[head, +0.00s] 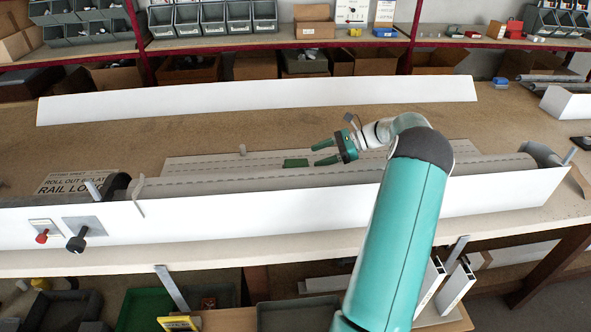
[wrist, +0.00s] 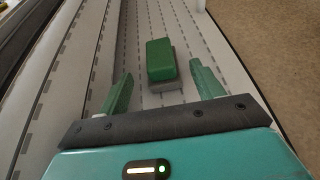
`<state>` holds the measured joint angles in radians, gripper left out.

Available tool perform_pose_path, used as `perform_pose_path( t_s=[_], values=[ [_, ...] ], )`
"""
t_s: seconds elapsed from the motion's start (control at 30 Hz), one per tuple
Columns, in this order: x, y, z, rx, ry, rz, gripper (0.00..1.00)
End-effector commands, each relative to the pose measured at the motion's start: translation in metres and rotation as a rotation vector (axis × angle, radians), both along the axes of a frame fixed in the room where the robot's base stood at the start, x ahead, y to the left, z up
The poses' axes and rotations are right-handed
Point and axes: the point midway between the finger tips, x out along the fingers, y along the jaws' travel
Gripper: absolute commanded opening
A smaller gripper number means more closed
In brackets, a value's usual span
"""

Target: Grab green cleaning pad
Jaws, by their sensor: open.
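The green cleaning pad (wrist: 161,59) is a small block with a green top and a grey underside. It lies on the white slatted shutter profiles (wrist: 112,50). In the head view the green cleaning pad (head: 296,163) is just left of my gripper (head: 320,153). My gripper (wrist: 160,88) is open and empty in the wrist view. Its two green fingers point toward the pad, one on each side of the pad's line. The pad sits ahead of and between the fingertips, and I see no contact.
A long white panel (head: 260,99) stands behind on the wooden bench (head: 110,145). A white front panel (head: 300,212) with a red knob (head: 42,237) and a black knob (head: 76,243) runs along the near side. A grey roll (head: 480,166) lies behind it. Shelves with grey bins (head: 212,20) stand at the back.

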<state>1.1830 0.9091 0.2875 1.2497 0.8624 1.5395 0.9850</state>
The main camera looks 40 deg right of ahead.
Motion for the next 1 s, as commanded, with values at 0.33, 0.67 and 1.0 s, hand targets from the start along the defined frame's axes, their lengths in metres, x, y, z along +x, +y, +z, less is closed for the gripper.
perform_pose_path(
  t_s=[0.33,0.67,1.0],
  values=[
    [0.028,0.038,-0.019,-0.002,0.0,0.002,0.66],
    [0.052,0.071,-0.034,0.0,0.001,0.004,0.66],
    [0.057,0.077,-0.037,-0.002,0.0,0.003,0.66]
  ],
)
